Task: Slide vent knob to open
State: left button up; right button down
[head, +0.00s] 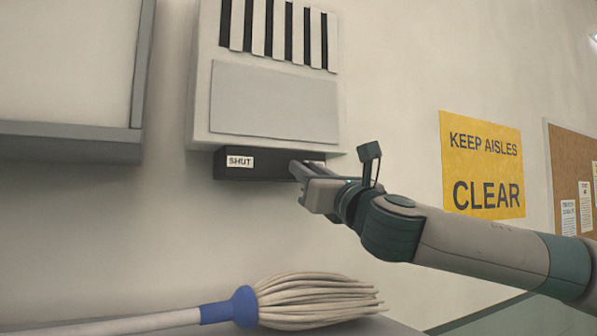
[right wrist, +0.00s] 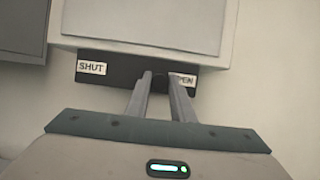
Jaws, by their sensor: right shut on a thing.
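The pale vent (head: 272,105) with dark slots hangs on the wall. Under it is a black slide rail (head: 268,170) with a SHUT label (head: 240,162) at its left end. An OPEN label (right wrist: 186,80) at the right end shows in the right wrist view, partly covered by a finger. My right gripper (head: 297,169) reaches the right part of the rail. It is shut on the dark knob (right wrist: 160,79), close to the OPEN label and well right of SHUT. The knob is mostly hidden by the fingers. My left gripper is not in view.
A mop (head: 300,300) with a blue collar lies below the vent. A grey-framed panel (head: 70,140) is on the wall at left. A yellow sign (head: 483,165) and a cork board (head: 572,150) are at right. The wall around the rail is clear.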

jog(key=c, duration=1.6)
grip_release()
jog(key=shift+w+d+r, duration=0.1)
jog(key=shift+d, duration=0.15)
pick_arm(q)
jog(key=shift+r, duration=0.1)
pick_arm(e)
jog(key=shift+o, duration=0.2)
jog(key=shift+d, duration=0.15)
pick_arm(q)
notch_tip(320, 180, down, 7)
jog(key=b, duration=0.7)
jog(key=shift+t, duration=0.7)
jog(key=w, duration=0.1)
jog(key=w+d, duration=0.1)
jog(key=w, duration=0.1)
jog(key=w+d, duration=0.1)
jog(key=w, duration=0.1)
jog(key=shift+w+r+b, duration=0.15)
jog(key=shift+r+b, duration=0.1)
jog(key=shift+b, duration=0.1)
pick_arm(e)
jog(key=v, duration=1.7)
jog(key=shift+d+f, duration=0.15)
jog(key=shift+f, duration=0.1)
